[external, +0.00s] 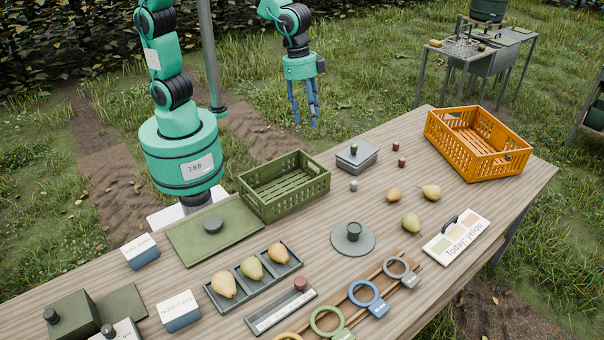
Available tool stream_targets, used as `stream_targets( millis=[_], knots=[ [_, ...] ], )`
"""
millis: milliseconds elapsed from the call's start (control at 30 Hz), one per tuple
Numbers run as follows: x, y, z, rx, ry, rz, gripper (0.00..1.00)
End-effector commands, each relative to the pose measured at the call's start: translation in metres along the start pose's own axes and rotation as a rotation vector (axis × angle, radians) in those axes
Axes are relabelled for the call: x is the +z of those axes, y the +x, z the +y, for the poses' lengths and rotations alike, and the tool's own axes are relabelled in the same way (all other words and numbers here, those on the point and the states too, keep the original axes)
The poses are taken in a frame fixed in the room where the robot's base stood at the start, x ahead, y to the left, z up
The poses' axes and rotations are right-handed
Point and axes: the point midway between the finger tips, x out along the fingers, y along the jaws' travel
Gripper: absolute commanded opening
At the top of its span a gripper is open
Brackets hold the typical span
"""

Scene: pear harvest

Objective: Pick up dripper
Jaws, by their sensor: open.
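My gripper (303,108) has blue fingers pointing down and is open and empty. It hangs above the ground beyond the table's far edge, apart from everything on the table. I cannot tell for certain which object is the dripper. A small dark green cup-like piece (354,231) stands upright on a round grey-green disc (341,244) in the middle of the table. A long grey tray (270,318) with a white strip holds a red-brown capped piece (301,284) at its right end. Both lie nearer the camera than my gripper.
A green crate (318,188), orange crate (512,160), lidded grey box (370,163) and green board (180,244) stand on the wooden table (385,292). Three pears lie in a dark tray (228,304); others lie loose. Coloured rings (366,292) line the front, beside a colour card (456,236).

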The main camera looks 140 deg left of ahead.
Motion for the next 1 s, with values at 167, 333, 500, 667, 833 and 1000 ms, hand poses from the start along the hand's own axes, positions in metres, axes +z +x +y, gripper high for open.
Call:
stream_targets(
  millis=[167, 333, 500, 667, 833, 1000],
  knots=[
    [-0.022, 0.051, -0.044, 0.002, -0.032, -0.047, 0.46],
    [-0.036, 0.100, -0.085, 0.007, -0.059, -0.086, 0.46],
    [-0.042, 0.153, -0.128, 0.015, -0.086, -0.125, 0.46],
    [-0.042, 0.199, -0.164, 0.023, -0.110, -0.155, 0.46],
    [-0.038, 0.231, -0.188, 0.030, -0.124, -0.175, 0.46],
    [-0.037, 0.242, -0.196, 0.032, -0.129, -0.181, 0.46]
  ],
)
